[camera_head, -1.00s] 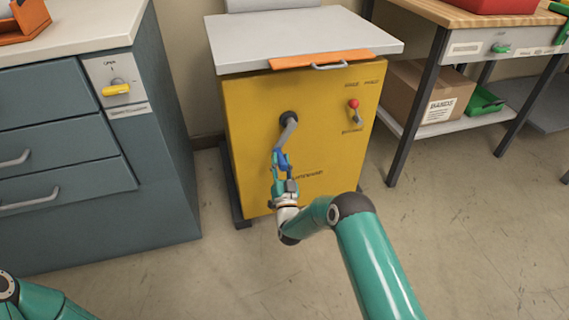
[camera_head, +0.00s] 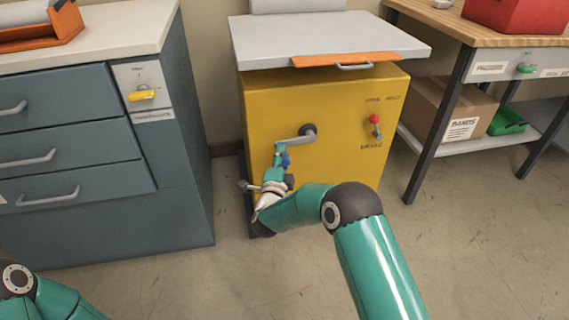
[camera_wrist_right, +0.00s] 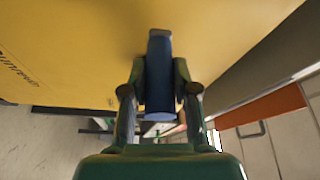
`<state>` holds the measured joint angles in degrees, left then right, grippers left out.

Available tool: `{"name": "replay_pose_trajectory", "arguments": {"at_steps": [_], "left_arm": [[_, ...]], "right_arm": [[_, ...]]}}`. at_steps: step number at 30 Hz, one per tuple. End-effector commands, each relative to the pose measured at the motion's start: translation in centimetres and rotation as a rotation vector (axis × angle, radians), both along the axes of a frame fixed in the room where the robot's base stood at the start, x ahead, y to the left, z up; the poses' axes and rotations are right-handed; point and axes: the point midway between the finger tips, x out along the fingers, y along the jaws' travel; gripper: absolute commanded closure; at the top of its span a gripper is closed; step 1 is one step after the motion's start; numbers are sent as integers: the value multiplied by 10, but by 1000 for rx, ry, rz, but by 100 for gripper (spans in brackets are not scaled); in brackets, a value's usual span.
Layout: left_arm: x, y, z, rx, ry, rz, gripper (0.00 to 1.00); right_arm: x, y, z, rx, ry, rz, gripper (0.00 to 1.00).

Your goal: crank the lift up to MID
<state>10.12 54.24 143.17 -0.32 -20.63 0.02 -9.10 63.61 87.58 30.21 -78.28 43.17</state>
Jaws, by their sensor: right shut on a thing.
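The lift is a yellow cabinet (camera_head: 335,155) with a grey top plate (camera_head: 330,38). A crank (camera_head: 300,137) comes out of a dark round hub on its front, and its arm points left and slightly down. My right gripper (camera_head: 281,160) is shut on the crank's blue handle, at the arm's left end. In the right wrist view the blue handle (camera_wrist_right: 159,70) sits between the two fingers. A red-knobbed brake lever (camera_head: 375,121) is on the cabinet's right side. The MID mark cannot be made out. My left gripper is out of view.
A blue-grey drawer cabinet (camera_head: 80,175) with a yellow switch handle (camera_head: 142,95) stands left of the lift. A wooden-topped bench (camera_head: 500,30) stands right, with a cardboard box (camera_head: 450,105) and green bin (camera_head: 507,121) below. Floor in front is clear.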

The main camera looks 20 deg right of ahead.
Motion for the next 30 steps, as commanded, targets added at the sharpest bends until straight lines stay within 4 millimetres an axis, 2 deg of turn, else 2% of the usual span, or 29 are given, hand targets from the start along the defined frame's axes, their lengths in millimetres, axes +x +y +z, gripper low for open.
{"name": "replay_pose_trajectory", "arguments": {"at_steps": [1, 3, 15, 22, 30], "left_arm": [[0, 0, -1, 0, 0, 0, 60], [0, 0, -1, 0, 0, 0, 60], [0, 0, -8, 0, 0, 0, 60], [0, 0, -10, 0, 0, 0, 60], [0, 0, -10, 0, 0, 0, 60]], "right_arm": [[1, -1, 11, 46, -14, -1, 100], [1, -1, 18, 112, -18, -2, 100], [1, -12, 50, 439, -35, -7, 100], [1, -17, 58, 541, -39, -8, 100], [0, -20, 61, 582, -40, -12, 100]]}}
